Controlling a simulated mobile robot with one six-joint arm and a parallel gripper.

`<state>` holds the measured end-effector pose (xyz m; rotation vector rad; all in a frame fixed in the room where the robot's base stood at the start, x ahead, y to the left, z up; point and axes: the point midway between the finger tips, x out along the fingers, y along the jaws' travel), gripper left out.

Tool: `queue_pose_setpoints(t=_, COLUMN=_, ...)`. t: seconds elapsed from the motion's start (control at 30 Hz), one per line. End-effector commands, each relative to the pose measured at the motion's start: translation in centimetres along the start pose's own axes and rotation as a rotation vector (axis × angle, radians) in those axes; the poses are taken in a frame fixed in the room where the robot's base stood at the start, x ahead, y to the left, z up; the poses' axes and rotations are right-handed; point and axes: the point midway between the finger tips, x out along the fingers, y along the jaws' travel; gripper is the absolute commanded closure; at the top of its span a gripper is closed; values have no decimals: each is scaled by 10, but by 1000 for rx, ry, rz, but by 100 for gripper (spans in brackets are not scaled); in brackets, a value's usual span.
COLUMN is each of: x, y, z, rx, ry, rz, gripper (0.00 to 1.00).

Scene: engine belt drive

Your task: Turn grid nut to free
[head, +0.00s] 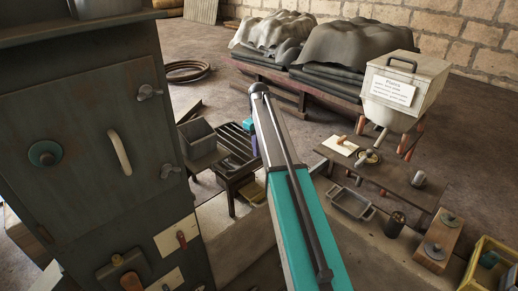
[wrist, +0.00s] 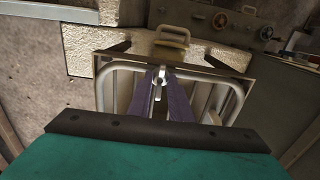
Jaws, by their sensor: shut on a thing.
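A small silver piece, apparently the grid nut (wrist: 159,82), stands in the middle of the wrist view. My gripper (wrist: 160,95) is shut on it, with a purple finger on each side. Behind it is a pale tubular frame (wrist: 104,92) with upright bars, set in a dark surround; it seems to be the grid. In the head view my gripper (head: 254,146) is small and partly hidden by my arm, beside a dark slatted rack (head: 236,143). The nut cannot be made out there.
A dark cabinet (head: 85,120) with knobs and a pale handle stands close at left. A low bench (head: 395,175) with tools and a cream hopper (head: 405,85) stand at right. Open floor shows behind the rack.

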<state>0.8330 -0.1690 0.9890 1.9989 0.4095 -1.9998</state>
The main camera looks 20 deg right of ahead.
Motion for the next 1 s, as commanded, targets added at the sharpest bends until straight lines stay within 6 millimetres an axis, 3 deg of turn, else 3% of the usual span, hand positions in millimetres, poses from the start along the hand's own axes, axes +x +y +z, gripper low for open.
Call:
queue_pose_setpoints(t=0.03, x=-1, y=0, z=-1, rx=-1, ry=4, rz=2, gripper=100)
queue_pose_setpoints(t=0.07, x=-1, y=0, z=-1, rx=-1, ry=4, rz=2, gripper=80)
queue_pose_setpoints(t=0.17, x=-1, y=0, z=-1, rx=0, ry=3, rz=2, gripper=63)
queue_pose_setpoints(t=0.67, x=-6, y=0, z=-1, rx=0, ry=2, rz=1, gripper=63)
queue_pose_setpoints(t=1.0, x=-38, y=0, z=-2, rx=0, ry=2, rz=2, gripper=63)
